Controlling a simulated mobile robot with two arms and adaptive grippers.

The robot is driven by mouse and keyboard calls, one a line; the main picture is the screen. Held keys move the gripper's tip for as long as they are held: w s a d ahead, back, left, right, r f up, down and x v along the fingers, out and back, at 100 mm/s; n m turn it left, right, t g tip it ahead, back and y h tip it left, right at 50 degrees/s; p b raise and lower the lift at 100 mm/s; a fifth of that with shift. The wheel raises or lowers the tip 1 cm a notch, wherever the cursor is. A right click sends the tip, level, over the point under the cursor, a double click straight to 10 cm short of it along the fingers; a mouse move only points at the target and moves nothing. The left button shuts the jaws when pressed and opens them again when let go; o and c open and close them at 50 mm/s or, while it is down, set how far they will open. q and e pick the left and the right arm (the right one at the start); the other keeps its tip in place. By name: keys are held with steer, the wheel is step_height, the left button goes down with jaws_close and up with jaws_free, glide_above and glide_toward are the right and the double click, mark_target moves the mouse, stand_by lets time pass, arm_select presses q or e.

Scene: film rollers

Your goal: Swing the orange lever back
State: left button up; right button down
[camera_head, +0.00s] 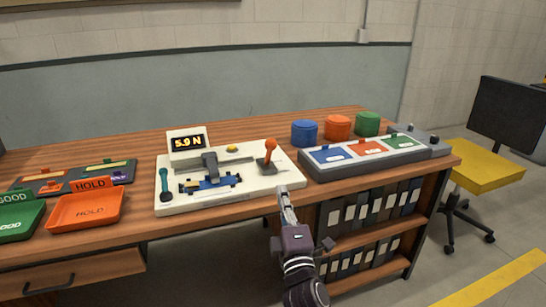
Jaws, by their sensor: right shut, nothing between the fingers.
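The orange lever (269,153) stands near the right end of a white test device (240,193) on the wooden table. It rises from a dark slot, with a round orange knob on top. The device's display (187,142) reads "5.9 N". A blue piece (214,183) lies in the middle of the device under a grey clamp (209,162). My right gripper (283,190) is shut and empty at the device's front right edge, in front of and below the lever, apart from it. My left gripper is not in view.
An orange HOLD tray (86,210) and a green GOOD tray (20,222) sit at the left. A grey panel (400,158) with coloured pads is at the right, with blue (304,133), orange and green round containers behind it. A teal-handled tool (165,185) stands on the device's left.

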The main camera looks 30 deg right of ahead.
mark_target(271, 148)
stand_by(0.3)
steer(key=x, duration=1.3)
steer(key=shift+w+d+p, duration=0.1)
steer(key=shift+p, duration=0.3)
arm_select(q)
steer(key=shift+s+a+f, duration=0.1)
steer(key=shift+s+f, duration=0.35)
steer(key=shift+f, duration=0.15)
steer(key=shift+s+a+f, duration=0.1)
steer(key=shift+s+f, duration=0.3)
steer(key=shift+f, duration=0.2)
arm_select(e)
steer(key=shift+w+d+r, duration=0.15)
steer(key=shift+w, duration=0.25)
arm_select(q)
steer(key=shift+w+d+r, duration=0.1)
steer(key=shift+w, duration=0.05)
arm_select(e)
steer(key=shift+w+r, duration=0.1)
steer(key=shift+r, duration=0.1)
